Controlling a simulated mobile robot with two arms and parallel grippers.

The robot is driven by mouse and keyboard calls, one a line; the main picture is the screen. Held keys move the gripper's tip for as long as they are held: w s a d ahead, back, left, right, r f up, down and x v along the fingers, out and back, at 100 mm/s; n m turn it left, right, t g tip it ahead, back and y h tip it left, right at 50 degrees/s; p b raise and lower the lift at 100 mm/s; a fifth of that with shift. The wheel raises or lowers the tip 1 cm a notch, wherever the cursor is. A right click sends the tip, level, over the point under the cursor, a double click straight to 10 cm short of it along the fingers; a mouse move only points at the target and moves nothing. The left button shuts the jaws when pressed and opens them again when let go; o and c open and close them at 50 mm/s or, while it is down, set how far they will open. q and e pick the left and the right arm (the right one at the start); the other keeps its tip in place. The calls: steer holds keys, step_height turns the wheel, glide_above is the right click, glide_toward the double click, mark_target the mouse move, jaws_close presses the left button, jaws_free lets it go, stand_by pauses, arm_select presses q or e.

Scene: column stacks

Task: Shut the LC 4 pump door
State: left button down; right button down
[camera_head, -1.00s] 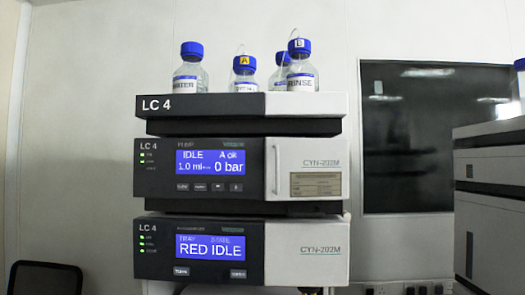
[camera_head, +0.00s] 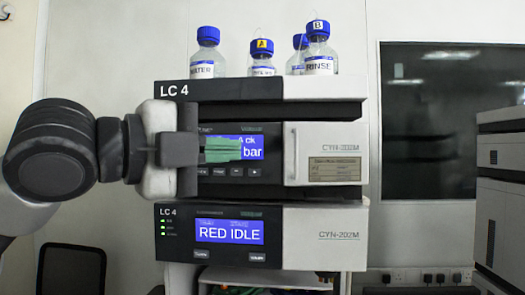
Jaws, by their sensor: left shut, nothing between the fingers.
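The LC 4 pump module (camera_head: 273,182) is the middle unit of the stack. Its white door (camera_head: 335,140) is on the right part of the front, with an upright handle (camera_head: 291,154) along its left edge. The door looks about flush with the front; I cannot tell whether a small gap stays open. My left gripper (camera_head: 228,150) comes in from the left, shut and empty, its green fingers pointing right. It is in front of the pump's display (camera_head: 252,147), left of the handle and apart from it, and hides the display's left part. My right gripper is not in view.
Several blue-capped bottles (camera_head: 318,62) stand on the top LC 4 tray (camera_head: 235,90). The lower LC 4 module (camera_head: 320,240) reads RED IDLE. Another instrument stack (camera_head: 500,150) stands at the right edge. The space in front of the door is clear.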

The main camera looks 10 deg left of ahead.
mark_target(287, 152)
arm_select(q)
steer(key=p+x, duration=0.1)
steer(key=x, duration=0.3)
steer(key=w+a+p+x, duration=0.1)
steer(key=p+x, duration=0.1)
steer(key=x, duration=0.2)
steer(key=w+a+p+x, duration=0.1)
steer(key=p+x, duration=0.1)
steer(key=x, duration=0.2)
steer(key=shift+w+d+f, duration=0.15)
steer(key=shift+w, duration=0.1)
steer(key=shift+d, duration=0.15)
